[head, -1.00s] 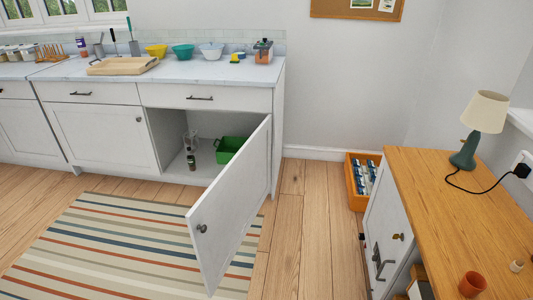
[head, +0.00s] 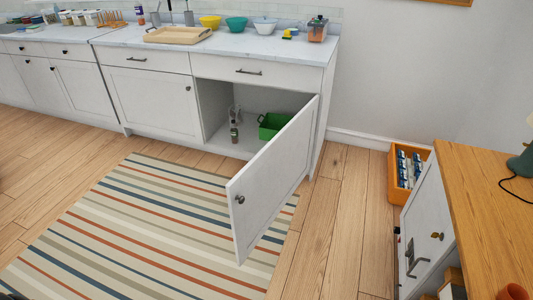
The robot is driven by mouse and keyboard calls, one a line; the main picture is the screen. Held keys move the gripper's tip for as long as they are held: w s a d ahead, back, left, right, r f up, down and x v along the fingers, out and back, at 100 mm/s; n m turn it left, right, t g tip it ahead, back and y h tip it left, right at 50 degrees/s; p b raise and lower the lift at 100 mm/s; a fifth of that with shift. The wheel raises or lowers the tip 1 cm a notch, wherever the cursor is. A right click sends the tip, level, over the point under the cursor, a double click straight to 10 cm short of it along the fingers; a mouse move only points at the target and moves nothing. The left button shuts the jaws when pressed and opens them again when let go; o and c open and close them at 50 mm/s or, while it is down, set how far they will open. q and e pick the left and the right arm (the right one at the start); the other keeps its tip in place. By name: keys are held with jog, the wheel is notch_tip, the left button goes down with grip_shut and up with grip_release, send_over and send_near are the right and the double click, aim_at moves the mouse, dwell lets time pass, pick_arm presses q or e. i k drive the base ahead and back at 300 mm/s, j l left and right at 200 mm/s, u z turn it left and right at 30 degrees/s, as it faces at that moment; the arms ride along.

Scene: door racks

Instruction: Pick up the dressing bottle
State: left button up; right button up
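A small dark bottle (head: 234,135) with a pale label stands upright at the front of the open lower cabinet, near its left side. It is small in view, and I take it to be the dressing bottle. The open cabinet door (head: 272,178) swings out to the right of the bottle. Neither of my grippers shows in the head view.
A green crate (head: 268,132) and a clear glass item (head: 234,114) are also inside the cabinet. A striped rug (head: 150,225) lies in front. A wooden sideboard (head: 485,200) and an orange crate (head: 393,190) stand at the right. The floor left of the door is free.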

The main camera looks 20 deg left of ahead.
aim_at(234, 129)
jog(key=i+j, duration=0.15)
jog(key=j, duration=0.3)
jog(key=i+j, duration=0.1)
jog(key=j, duration=0.4)
jog(key=i+j, duration=0.15)
jog(key=j, duration=0.3)
jog(key=i+j, duration=0.15)
jog(key=j, duration=0.3)
jog(key=i+j, duration=0.15)
jog(key=j, duration=0.35)
jog(key=i+j, duration=0.1)
jog(key=j, duration=0.35)
jog(key=i+j, duration=0.15)
jog(key=j, duration=0.3)
jog(key=i+j, duration=0.15)
jog(key=j, duration=0.3)
jog(key=j+u, duration=0.05)
